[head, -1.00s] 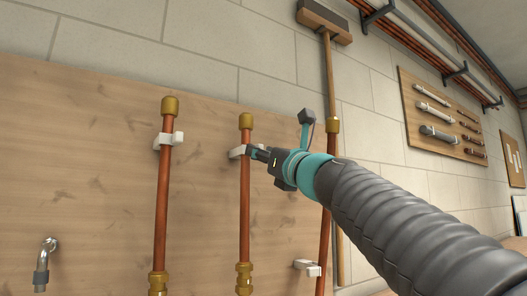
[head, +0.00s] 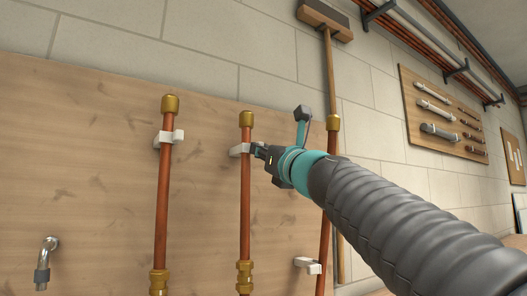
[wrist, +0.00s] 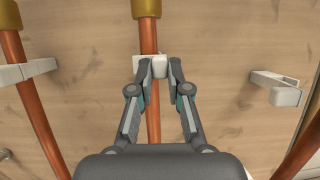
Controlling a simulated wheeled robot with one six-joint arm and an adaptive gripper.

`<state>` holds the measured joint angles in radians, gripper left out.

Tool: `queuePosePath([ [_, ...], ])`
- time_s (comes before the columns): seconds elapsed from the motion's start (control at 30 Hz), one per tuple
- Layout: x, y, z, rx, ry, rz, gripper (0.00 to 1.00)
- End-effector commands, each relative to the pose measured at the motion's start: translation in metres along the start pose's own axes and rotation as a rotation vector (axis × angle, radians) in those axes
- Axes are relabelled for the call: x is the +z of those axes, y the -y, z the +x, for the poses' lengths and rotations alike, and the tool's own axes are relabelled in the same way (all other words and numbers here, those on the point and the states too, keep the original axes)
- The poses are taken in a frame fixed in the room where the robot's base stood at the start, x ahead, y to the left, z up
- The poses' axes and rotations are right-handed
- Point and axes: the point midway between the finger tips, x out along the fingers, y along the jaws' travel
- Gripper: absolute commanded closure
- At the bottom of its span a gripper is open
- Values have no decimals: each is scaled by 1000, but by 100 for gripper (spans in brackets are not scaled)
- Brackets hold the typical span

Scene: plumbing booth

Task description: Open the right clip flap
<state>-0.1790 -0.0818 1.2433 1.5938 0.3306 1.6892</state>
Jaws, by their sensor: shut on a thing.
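Three white pipe clips show on the wooden board. The middle clip (head: 237,150) is at the upper part of the middle copper pipe (head: 245,200). My gripper (head: 255,149) reaches it from the right. In the wrist view my gripper (wrist: 161,68) has its fingers on both sides of a white block of the middle clip (wrist: 153,66), shut on it, in front of the pipe. The right clip (head: 308,265) sits lower, beside the right copper pipe (head: 324,250); in the wrist view this clip (wrist: 286,95) stands apart from my fingers, with an arm sticking out left.
The left clip (head: 169,137) is at the left copper pipe (head: 163,200). A tap (head: 43,262) is at lower left. A broom (head: 329,70) leans on the wall behind my arm. The board (head: 90,160) between the pipes is clear.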

Motion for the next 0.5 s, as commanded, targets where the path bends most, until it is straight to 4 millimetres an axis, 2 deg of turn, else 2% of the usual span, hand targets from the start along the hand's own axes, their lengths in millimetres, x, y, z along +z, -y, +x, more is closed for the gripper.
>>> queuePosePath([
  [0.5,3,-12,-5,-210,0,-87,100],
])
